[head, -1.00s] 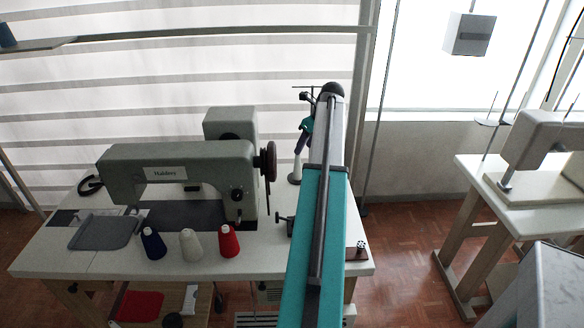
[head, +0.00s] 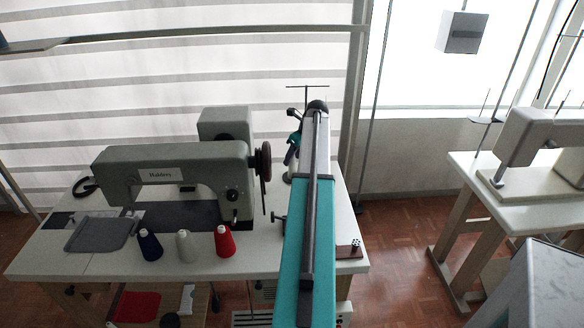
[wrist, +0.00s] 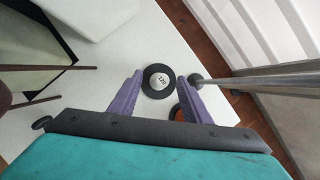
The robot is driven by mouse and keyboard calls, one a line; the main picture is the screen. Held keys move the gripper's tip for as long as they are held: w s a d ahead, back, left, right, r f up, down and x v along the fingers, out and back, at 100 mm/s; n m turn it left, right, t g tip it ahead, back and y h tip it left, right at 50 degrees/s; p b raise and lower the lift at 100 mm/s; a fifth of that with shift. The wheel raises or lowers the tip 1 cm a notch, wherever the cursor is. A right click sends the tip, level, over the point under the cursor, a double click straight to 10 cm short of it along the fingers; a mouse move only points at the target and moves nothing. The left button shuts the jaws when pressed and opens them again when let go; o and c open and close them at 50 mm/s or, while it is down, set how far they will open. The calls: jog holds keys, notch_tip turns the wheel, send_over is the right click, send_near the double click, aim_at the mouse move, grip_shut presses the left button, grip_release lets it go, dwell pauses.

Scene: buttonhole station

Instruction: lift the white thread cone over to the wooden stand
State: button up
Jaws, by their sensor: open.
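My gripper (wrist: 160,82) is open, with two purple fingers; in the head view it is mostly hidden behind my arm at the table's back right (head: 291,154). Nothing is gripped. Another white thread cone (head: 186,246) stands upright at the front, between a navy cone (head: 149,245) and a red cone (head: 224,241). No wooden stand is clearly identifiable; an orange-brown disc (wrist: 178,114) is partly hidden by the right finger.
A grey-green sewing machine (head: 165,165) fills the table's left and middle. A metal pole (wrist: 265,75) stands close to the right finger. A small brown block (head: 346,252) sits at the table's front right corner.

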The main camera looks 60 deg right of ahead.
jog(key=shift+w+f, duration=0.2)
jog(key=shift+f, duration=0.35)
jog(key=shift+p+x, duration=0.85)
jog(key=shift+x, duration=1.75)
jog(key=shift+d, duration=0.1)
jog(key=c, duration=1)
jog(key=shift+c, duration=0.2)
notch_tip(320, 180, up, 10)
jog(key=b, duration=0.2)
